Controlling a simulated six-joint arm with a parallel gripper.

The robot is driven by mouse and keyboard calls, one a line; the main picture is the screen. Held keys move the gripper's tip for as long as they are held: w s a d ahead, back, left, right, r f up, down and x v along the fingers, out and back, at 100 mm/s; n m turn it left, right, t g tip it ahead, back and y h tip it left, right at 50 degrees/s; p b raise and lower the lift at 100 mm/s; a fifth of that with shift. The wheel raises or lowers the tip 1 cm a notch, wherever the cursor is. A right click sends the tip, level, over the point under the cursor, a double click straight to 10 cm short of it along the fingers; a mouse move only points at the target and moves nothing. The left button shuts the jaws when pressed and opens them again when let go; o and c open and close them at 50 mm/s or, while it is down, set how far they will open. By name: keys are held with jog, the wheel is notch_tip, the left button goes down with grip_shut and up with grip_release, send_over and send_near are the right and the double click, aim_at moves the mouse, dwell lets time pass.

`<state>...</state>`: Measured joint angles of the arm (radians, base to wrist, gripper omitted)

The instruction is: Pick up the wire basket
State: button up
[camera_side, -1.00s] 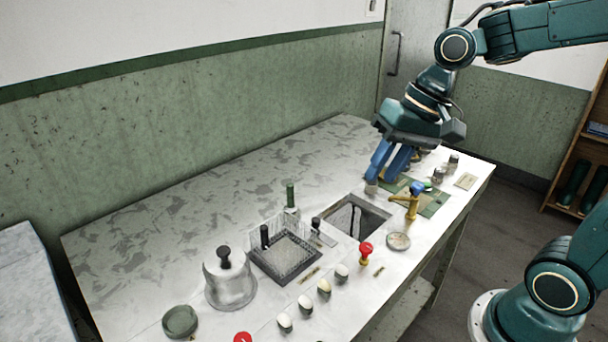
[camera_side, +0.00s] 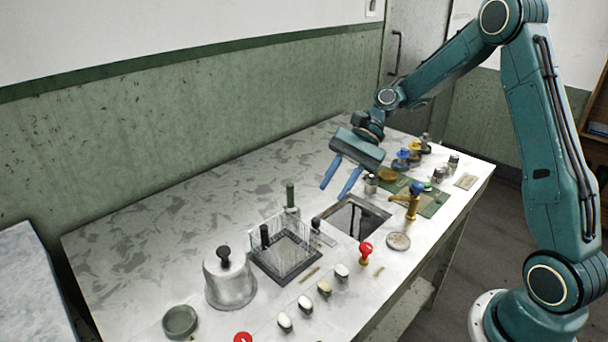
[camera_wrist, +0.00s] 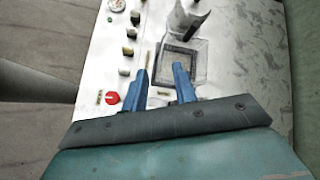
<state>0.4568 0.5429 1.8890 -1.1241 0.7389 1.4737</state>
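The wire basket (camera_side: 297,262) is a square open mesh box on a dark square base, left of the sunken basin in the side view. A black upright handle (camera_side: 265,237) stands at its left side. In the wrist view the basket (camera_wrist: 203,62) lies beyond the fingers, partly hidden by the right one. My gripper (camera_side: 334,193) has blue fingers spread apart and nothing between them. It hangs above the table, up and to the right of the basket, clear of it. The fingers also show in the wrist view (camera_wrist: 163,63).
Several cocoon-like pieces (camera_side: 305,304) and a red knob (camera_side: 366,248) line the front. The sunken basin (camera_side: 372,209) is right. The back left table is clear.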

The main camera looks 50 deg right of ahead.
jog(key=w+d+f+m+y, duration=0.1)
jog(key=d+f+m+y, duration=0.2)
jog(key=f+m+y, duration=0.1)
jog(key=shift+w+d+f+m, duration=0.25)
jog(key=shift+f+m, duration=0.25)
jog(key=shift+f, duration=0.65)
jog(key=shift+s+a, duration=0.1)
send_near(302, 245)
jog(key=shift+w+x, duration=0.2)
jog(key=shift+x, duration=2.2)
jog(key=shift+x, duration=2.55)
jog(key=shift+s, duration=0.15)
grip_shut()
